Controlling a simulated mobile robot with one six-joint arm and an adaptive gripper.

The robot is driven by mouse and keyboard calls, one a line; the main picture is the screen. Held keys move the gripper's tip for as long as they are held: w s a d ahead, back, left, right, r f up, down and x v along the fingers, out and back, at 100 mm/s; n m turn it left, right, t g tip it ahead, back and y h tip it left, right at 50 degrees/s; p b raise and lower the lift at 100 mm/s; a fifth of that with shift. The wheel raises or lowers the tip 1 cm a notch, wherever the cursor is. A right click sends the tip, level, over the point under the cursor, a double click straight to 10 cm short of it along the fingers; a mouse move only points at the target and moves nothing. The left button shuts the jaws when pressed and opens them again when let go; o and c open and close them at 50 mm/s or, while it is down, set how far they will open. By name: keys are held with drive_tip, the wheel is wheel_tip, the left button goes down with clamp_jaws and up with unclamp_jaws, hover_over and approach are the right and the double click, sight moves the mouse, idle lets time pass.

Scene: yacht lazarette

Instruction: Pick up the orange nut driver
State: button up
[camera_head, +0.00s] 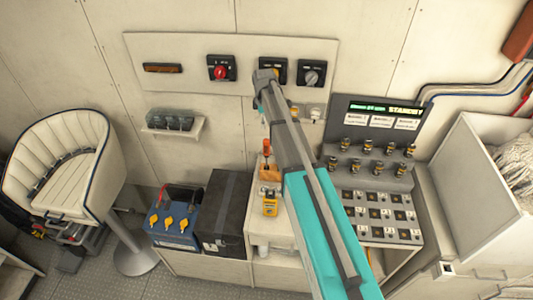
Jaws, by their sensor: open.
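A small upright tool with an orange handle (266,146), which looks like the orange nut driver, stands just left of my arm. Its lower end meets a small orange-brown block (268,173) on a pale counter (262,228). My teal and grey arm reaches up from the bottom right to the wall panel, passing close to the right of the tool in the picture. My gripper's fingers cannot be made out; the arm hides part of the space behind it.
A yellow meter (270,204) lies in front of the block. A dark box (223,212) and a blue battery (176,218) stand left. A grey console (375,190) with several connectors is right. The switch panel (190,60) is above; a white seat (65,165) is far left.

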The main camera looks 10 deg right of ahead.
sight(267, 145)
wheel_tip(267, 145, down, 9)
drive_tip(key=b, duration=0.8)
drive_tip(key=shift+s+d+r+b, duration=0.1)
drive_tip(key=shift+r+b, duration=0.1)
drive_tip(key=shift+b, duration=0.1)
drive_tip(key=shift+f, duration=0.15)
idle(0.4)
drive_tip(key=f+b, duration=0.3)
drive_tip(key=shift+d, duration=0.3)
drive_tip(key=shift+f+b, duration=0.95)
drive_tip(key=shift+b, duration=0.15)
clamp_jaws()
